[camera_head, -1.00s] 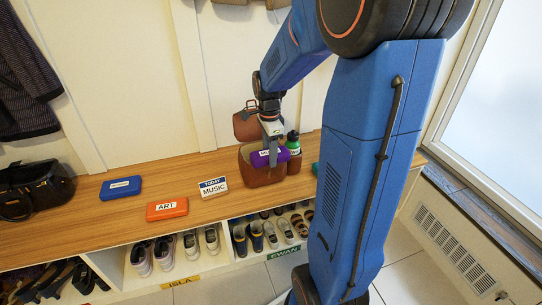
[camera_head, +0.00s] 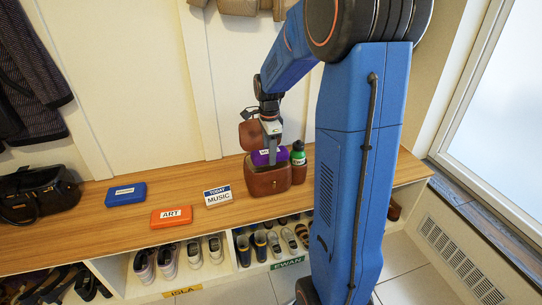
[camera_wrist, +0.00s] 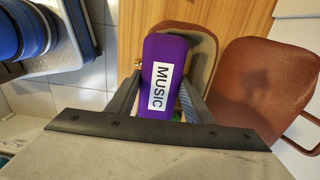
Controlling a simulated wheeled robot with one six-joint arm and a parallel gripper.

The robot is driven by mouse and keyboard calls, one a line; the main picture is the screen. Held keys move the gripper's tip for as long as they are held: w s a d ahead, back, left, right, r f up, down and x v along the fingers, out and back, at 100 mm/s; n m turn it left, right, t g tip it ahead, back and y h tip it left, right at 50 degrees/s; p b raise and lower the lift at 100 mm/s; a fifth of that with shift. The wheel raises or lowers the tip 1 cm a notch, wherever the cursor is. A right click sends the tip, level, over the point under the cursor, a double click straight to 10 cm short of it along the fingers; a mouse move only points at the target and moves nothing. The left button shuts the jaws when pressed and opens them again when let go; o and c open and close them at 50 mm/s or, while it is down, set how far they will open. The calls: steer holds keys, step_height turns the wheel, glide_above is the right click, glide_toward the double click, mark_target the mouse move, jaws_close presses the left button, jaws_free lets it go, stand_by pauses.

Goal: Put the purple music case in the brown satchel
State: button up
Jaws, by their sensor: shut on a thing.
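The purple music case (camera_head: 262,157) is held in my gripper (camera_head: 270,150), at the mouth of the brown satchel (camera_head: 268,182) on the bench. In the wrist view the case (camera_wrist: 160,95), with its white MUSIC label, sits between the two fingers of my gripper (camera_wrist: 165,85). The satchel's open rim (camera_wrist: 208,45) shows beside and beyond the case, and its flap (camera_wrist: 255,80) is folded back. In the head view the lower part of the case is hidden by the satchel's front wall. I cannot tell how deep the case reaches.
A TODAY MUSIC sign (camera_head: 217,196), an orange ART case (camera_head: 171,216) and a blue case (camera_head: 125,194) lie to the left. A black bag (camera_head: 36,195) is at the far left. Shoes fill the cubbies below.

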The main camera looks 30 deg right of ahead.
steer(key=w+f, duration=0.3)
steer(key=f, duration=0.5)
steer(key=shift+w+d, duration=0.25)
steer(key=shift+d, duration=0.2)
stand_by(0.8)
steer(key=shift+f, duration=3.85)
stand_by(0.9)
steer(key=o, duration=1.2)
step_height(320, 180, up, 17)
steer(key=shift+r, duration=0.2)
